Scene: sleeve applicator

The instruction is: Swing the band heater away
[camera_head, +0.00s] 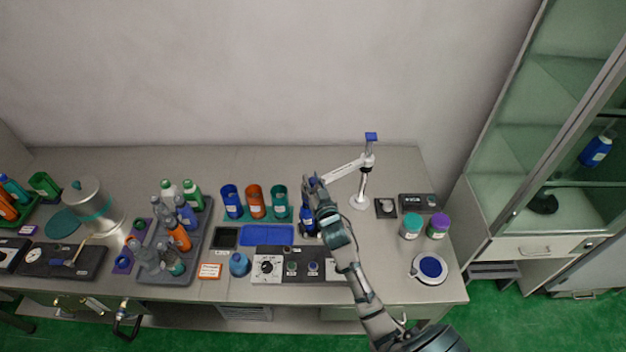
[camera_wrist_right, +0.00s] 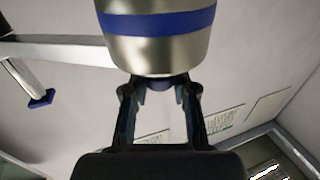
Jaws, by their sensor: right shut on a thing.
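The band heater shows in the right wrist view as a metallic cylinder with a blue band (camera_wrist_right: 158,30). It hangs on a white swing arm (camera_head: 342,170), which runs left from a white post (camera_head: 363,188) with a blue top at the back right of the bench. My right gripper (camera_head: 314,184) is at the left end of that arm and mostly hides the heater in the head view. In the right wrist view my right gripper (camera_wrist_right: 160,88) is shut on a small part just under the cylinder. A blue bottle (camera_head: 308,218) stands below the gripper. My left gripper is not in view.
Blue, orange and teal cups (camera_head: 255,202) stand left of the gripper. A control box (camera_head: 267,267) is at the front. Two jars (camera_head: 411,227) and a round white dish (camera_head: 418,275) are to the right. The bench behind the cups is clear.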

